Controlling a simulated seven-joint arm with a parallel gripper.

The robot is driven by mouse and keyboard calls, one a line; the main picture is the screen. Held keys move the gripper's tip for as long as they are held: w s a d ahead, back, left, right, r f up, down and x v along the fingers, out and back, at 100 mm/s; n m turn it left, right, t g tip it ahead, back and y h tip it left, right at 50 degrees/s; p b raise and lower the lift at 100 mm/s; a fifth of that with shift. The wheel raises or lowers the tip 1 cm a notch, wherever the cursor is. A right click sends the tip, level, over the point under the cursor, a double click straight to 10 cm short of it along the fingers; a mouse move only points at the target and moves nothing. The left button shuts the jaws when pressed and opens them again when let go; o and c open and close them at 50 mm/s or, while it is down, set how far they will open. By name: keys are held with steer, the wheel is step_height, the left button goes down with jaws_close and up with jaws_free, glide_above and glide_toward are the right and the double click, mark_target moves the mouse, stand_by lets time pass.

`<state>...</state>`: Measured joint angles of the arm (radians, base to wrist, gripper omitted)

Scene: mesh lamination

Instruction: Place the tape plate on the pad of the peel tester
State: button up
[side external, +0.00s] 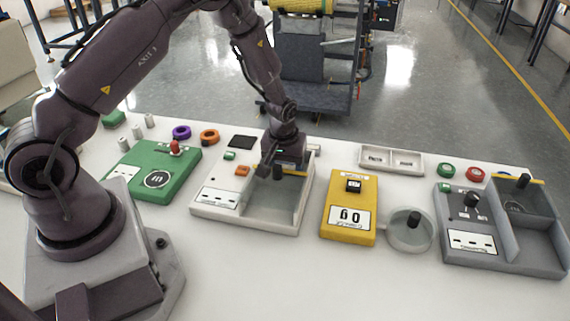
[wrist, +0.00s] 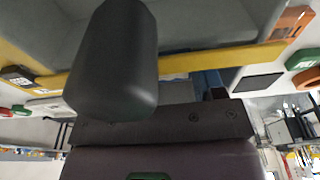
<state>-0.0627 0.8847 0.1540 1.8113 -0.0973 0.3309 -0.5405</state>
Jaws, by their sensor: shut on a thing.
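My gripper (side external: 277,168) is over the open bay of the cream machine (side external: 250,210) in the side view. It is shut on what looks like the dark knob of a yellow bar (side external: 295,173) across the bay; the contact is mostly hidden. In the wrist view the yellow bar (wrist: 205,62) crosses behind a large dark rounded shape (wrist: 115,60), which I cannot tell as finger or knob. The grey machine (side external: 474,241) at the right has a similar yellow bar with a dark knob (side external: 525,180). I cannot make out the tape plate, nor which machine is the peel tester.
A yellow device with a display (side external: 349,205) and a round grey dish (side external: 409,237) stand right of the cream machine. A green device (side external: 150,180) is to its left. A pale two-part tray (side external: 391,174) lies behind. Purple (side external: 181,132) and orange (side external: 209,136) rolls stand at the back left.

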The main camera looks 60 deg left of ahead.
steer(key=shift+f, duration=0.15)
steer(key=o, duration=0.7)
steer(key=s+d+r+m+t, duration=0.1)
steer(key=s+d+r, duration=0.1)
steer(key=r, duration=0.8)
steer(key=s+d+r+m, duration=0.1)
steer(key=s+d+r, duration=0.1)
steer(key=r, duration=0.8)
steer(key=s+d+r+m+t, duration=0.1)
steer(key=s+r+m, duration=0.1)
steer(key=s+r, duration=0.2)
steer(key=s+d+r+m+t, duration=0.1)
steer(key=s+r, duration=0.3)
steer(key=s, duration=0.4)
steer(key=s+d+r+m+t+h, duration=0.1)
steer(key=s+d+r+m, duration=0.2)
steer(key=s, duration=0.3)
steer(key=shift+d+r+m, duration=0.15)
steer(key=shift+r+m, duration=0.3)
steer(key=shift+m, duration=0.05)
